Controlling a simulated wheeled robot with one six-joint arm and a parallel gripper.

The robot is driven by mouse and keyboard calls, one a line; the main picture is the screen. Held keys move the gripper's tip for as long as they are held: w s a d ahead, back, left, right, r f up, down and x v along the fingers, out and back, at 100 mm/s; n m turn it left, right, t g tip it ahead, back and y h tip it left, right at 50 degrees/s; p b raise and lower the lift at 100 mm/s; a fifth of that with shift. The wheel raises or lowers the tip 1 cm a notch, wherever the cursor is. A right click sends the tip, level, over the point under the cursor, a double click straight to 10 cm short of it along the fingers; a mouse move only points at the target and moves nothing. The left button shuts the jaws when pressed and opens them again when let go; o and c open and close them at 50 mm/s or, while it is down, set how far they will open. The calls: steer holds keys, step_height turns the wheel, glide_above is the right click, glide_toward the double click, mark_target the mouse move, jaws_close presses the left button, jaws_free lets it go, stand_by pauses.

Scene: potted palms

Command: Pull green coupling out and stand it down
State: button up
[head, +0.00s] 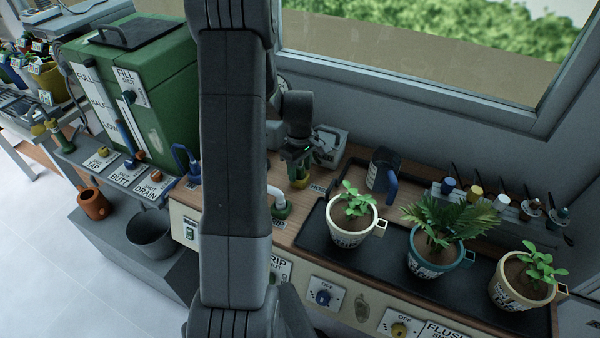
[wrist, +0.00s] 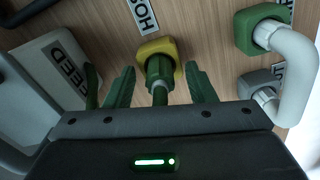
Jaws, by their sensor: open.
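The green coupling (wrist: 159,70) stands in a yellow socket (wrist: 172,45) on the wooden bench top in the wrist view. A label starting "HOS" lies beside the socket. My gripper (wrist: 160,84) is open, with one green-padded finger on each side of the coupling and a visible gap to both. In the head view my gripper (head: 297,160) points down over the yellow socket (head: 300,183), behind my upright arm. The coupling is hard to tell from the green fingers there.
A white curved pipe (wrist: 297,65) joins a green fitting (wrist: 258,28) and a grey fitting (wrist: 258,84), close on the right. A grey box marked FEED (wrist: 55,75) is on the left. Potted plants stand in a black tray (head: 395,283). A dark jug (head: 380,170) stands behind.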

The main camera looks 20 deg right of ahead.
jaws_close()
step_height(320, 180, up, 9)
steer(key=shift+w+f, duration=0.1)
steer(key=w+a, duration=0.4)
steer(key=w, duration=0.1)
steer(key=p, duration=0.1)
glide_above(280, 175)
step_height(280, 175, down, 10)
steer(key=shift+r, duration=0.25)
